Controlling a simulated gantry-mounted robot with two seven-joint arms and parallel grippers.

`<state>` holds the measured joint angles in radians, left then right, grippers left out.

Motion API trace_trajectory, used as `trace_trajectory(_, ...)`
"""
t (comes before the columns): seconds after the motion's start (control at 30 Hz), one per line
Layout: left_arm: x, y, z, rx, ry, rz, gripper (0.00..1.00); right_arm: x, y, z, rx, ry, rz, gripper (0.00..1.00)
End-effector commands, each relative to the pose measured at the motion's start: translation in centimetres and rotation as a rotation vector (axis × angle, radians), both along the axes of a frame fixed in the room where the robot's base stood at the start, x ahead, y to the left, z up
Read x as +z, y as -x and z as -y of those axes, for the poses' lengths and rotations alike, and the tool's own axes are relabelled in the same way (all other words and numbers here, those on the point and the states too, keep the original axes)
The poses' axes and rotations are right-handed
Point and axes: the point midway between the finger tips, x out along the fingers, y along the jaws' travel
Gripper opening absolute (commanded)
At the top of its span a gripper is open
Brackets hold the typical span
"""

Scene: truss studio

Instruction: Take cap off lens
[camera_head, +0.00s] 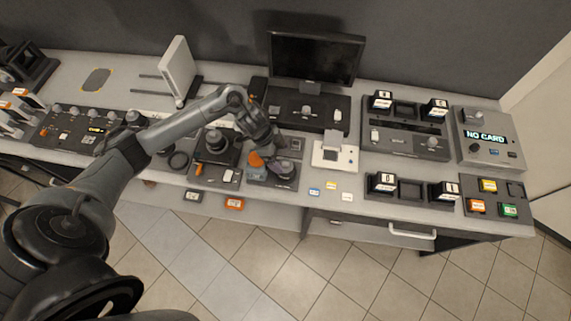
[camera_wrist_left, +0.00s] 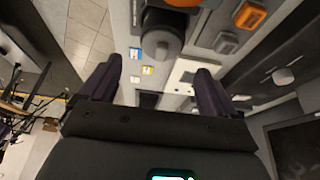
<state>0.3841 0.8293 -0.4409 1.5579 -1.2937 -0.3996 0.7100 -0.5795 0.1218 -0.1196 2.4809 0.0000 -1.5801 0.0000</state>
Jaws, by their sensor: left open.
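A dark round lens-like cylinder (camera_wrist_left: 162,38) shows at the top of the left wrist view, between and beyond my fingers; its front end looks closed, but I cannot tell a cap from the lens body. In the head view a dark rounded part (camera_head: 281,167) sits on a grey unit beside an orange piece (camera_head: 256,160), just below my left gripper (camera_head: 268,147). My left gripper's two fingers also show in the left wrist view (camera_wrist_left: 157,70), apart with nothing held between them. The arm hides part of the unit. My right gripper is not in view.
Left of the unit stands a black device with a round top (camera_head: 215,141). A monitor (camera_head: 313,58) stands behind. A white-topped box (camera_head: 335,157), small colored tags (camera_head: 331,186) and a NO CARD box (camera_head: 486,137) lie to the right. The bench is crowded.

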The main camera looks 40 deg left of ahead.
Motion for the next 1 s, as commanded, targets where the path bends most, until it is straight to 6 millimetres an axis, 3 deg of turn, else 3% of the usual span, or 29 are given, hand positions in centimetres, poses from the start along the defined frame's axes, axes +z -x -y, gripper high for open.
trace_trajectory(0.33,-3.6,-1.1,1.6,0.001,0.001,-0.003,0.9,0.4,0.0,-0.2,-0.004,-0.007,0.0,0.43)
trace_trajectory(0.67,-4.1,-1.3,1.7,0.0,-0.001,-0.001,0.9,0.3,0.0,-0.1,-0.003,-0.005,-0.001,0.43)
trace_trajectory(1.0,-4.1,-1.2,1.7,0.0,-0.001,-0.001,0.4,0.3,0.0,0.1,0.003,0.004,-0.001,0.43)
